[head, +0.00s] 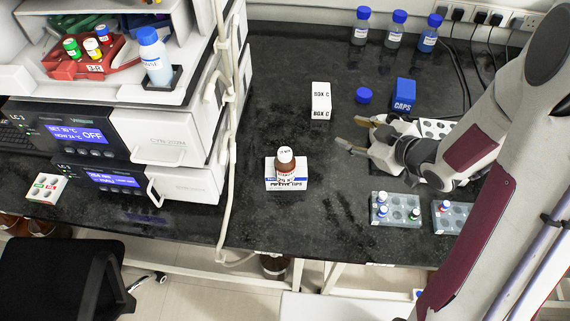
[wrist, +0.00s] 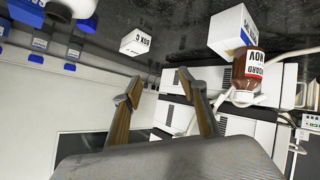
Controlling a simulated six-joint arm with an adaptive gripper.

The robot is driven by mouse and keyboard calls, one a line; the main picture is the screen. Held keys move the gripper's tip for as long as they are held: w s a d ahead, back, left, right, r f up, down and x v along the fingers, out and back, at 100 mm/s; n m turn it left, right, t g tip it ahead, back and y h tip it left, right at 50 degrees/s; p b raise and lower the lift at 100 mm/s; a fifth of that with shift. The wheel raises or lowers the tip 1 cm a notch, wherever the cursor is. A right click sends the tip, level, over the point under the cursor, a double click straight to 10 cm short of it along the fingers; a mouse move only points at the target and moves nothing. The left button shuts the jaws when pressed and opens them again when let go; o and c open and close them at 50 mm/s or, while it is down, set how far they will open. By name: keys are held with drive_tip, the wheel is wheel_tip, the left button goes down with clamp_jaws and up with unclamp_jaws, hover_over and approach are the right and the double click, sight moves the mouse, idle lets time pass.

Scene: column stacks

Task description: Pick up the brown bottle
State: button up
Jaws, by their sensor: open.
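The brown bottle (head: 287,165) has a white cap and a white label with red and black print. It stands upright on a white and blue pipette tips box (head: 287,183) near the middle of the bench. In the wrist view the bottle (wrist: 244,76) shows upside down at the right, against the white box (wrist: 232,30). My gripper (head: 351,134) is open and empty, right of the bottle and apart from it. In the wrist view its two fingers (wrist: 161,82) are spread, with the bottle to the right of them.
A white box (head: 320,101) marked BOX C stands behind the bottle. A blue lid (head: 363,95) and a blue CAPS box (head: 403,93) are further right. Vial racks (head: 397,212) lie at the right front. White instruments (head: 160,140) and a hanging hose bound the left.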

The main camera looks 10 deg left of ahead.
drive_tip(key=s+a+f+n+g+y, duration=0.1)
drive_tip(key=s+a+f+y, duration=0.25)
drive_tip(key=a+y, duration=0.2)
drive_tip(key=g+y, duration=0.1)
drive_tip(key=y, duration=0.3)
approach(291, 156)
drive_tip(key=shift+f+x, duration=0.15)
drive_tip(key=shift+x, duration=0.8)
drive_tip(key=shift+f+x, duration=0.15)
drive_tip(key=shift+x, duration=0.8)
drive_tip(key=shift+w, duration=0.1)
drive_tip(key=shift+x, duration=1.3)
drive_tip(key=shift+a, duration=0.15)
drive_tip(key=shift+r+x, duration=0.15)
drive_tip(key=shift+x, duration=1.05)
drive_tip(key=shift+r+x, duration=0.1)
drive_tip(key=shift+x, duration=1.15)
clamp_jaws()
